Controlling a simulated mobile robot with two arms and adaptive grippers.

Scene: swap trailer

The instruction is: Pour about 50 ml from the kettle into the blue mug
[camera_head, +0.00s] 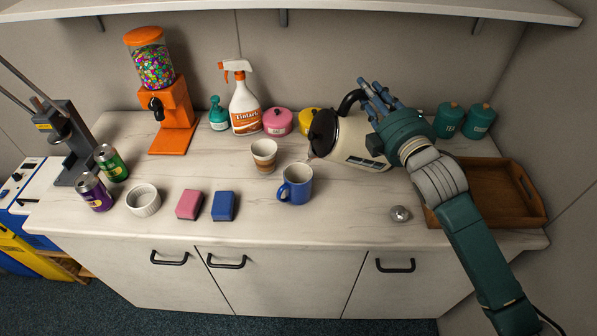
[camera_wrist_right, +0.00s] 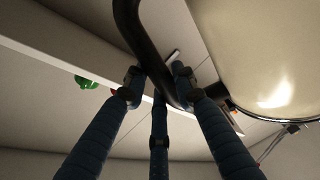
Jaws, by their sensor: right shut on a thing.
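The cream kettle (camera_head: 352,138) with a black lid is tipped well over to the left above the counter. Its spout end is near the blue mug (camera_head: 296,183), above and behind it in the head view. The mug stands upright; I cannot tell its contents or whether liquid is flowing. My right gripper (camera_head: 377,101) is shut on the kettle's black handle. In the right wrist view the fingers (camera_wrist_right: 157,90) are around the handle (camera_wrist_right: 152,48), with the kettle body (camera_wrist_right: 265,55) at the right. My left gripper is not in view.
A striped paper cup (camera_head: 263,154) stands just behind and left of the mug. Blue (camera_head: 223,206) and pink (camera_head: 190,204) sponges lie left of it. A metal object (camera_head: 400,213) is right, before a wooden tray (camera_head: 520,205).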

